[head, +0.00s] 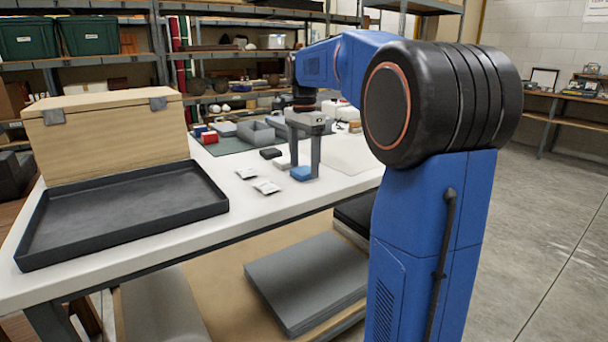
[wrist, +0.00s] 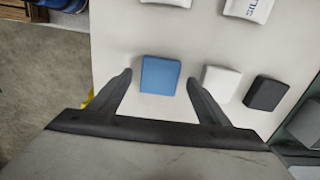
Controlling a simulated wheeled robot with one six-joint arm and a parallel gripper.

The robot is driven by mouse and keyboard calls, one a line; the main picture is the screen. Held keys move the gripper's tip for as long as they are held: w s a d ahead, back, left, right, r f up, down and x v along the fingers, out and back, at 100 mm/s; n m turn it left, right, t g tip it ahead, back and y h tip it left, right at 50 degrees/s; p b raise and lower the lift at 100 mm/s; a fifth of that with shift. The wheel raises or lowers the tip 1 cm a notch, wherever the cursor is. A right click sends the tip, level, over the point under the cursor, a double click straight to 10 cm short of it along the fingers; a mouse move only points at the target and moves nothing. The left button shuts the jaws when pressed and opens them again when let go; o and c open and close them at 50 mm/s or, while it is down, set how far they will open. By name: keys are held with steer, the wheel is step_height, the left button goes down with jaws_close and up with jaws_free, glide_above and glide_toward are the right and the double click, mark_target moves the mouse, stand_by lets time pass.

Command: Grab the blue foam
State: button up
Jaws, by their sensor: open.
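The blue foam (head: 301,173) is a small block lying on the white table. In the wrist view the blue foam (wrist: 160,75) lies between and just ahead of the two fingertips. My gripper (head: 304,172) points down over it in the head view, with its fingers on either side of the block. My gripper (wrist: 157,78) is open and empty in the wrist view. Whether a finger touches the foam cannot be told.
A white block (wrist: 220,82) sits close beside the right finger, with a black block (wrist: 265,93) beyond it. Two white packets (head: 267,187) lie nearby. A black tray (head: 120,212) and wooden box (head: 105,135) fill the table's left. Grey bins (head: 256,132) stand behind.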

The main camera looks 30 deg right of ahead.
steer(key=shift+f, duration=0.7)
steer(key=shift+c, duration=0.6)
steer(key=c, duration=1)
steer(key=shift+r, duration=0.1)
